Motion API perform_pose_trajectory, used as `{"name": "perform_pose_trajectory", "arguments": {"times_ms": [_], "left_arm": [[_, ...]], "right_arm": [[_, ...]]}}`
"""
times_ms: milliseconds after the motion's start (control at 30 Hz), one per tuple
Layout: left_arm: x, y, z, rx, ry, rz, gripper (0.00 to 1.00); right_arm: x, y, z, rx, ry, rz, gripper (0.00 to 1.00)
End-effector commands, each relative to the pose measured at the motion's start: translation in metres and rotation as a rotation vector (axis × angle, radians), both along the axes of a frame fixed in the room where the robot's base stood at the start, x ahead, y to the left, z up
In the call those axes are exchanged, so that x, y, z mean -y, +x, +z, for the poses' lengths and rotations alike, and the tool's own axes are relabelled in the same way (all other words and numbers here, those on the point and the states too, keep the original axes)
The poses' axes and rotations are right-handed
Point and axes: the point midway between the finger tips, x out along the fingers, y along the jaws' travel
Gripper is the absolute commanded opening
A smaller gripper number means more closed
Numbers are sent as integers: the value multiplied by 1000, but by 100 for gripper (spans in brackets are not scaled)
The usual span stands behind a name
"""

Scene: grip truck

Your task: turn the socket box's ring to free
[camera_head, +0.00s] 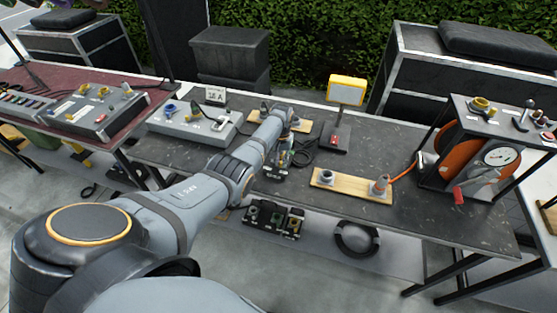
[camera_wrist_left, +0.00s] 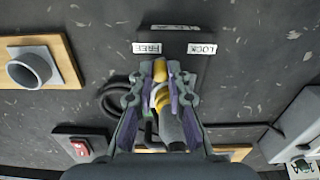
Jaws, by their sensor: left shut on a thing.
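The dark socket box (camera_wrist_left: 185,72) lies on the dark table, with white FREE (camera_wrist_left: 147,48) and LOCK (camera_wrist_left: 202,49) labels on its top. In the head view the box (camera_head: 275,174) shows just below my left gripper (camera_head: 281,157). In the left wrist view my left gripper (camera_wrist_left: 160,76) is shut on the box's yellow ring (camera_wrist_left: 160,97). A yellow part of the ring stands between the fingertips, nearer FREE than LOCK. A dark plug (camera_wrist_left: 170,128) extends from it toward the camera. The fingers hide much of the ring. My right gripper is not in view.
A wooden board (camera_head: 350,190) with two fittings lies right of the box. A yellow-framed lamp (camera_head: 346,91) stands behind. A grey control box (camera_head: 190,124) sits to the left, and a cable-reel frame (camera_head: 447,145) at the right. Black cable lies close beside the box.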

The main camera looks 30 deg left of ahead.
Motion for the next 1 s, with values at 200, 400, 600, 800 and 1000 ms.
{"name": "perform_pose_trajectory", "arguments": {"times_ms": [200,400,600,800,1000], "left_arm": [[3,3,1,3,1,73,0],[4,4,1,4,0,99,0],[4,5,1,4,0,103,0],[4,5,1,5,0,102,18],[4,4,1,3,0,102,39]], "right_arm": [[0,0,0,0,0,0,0],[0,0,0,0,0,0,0],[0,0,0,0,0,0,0],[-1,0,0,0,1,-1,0],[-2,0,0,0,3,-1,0]]}}
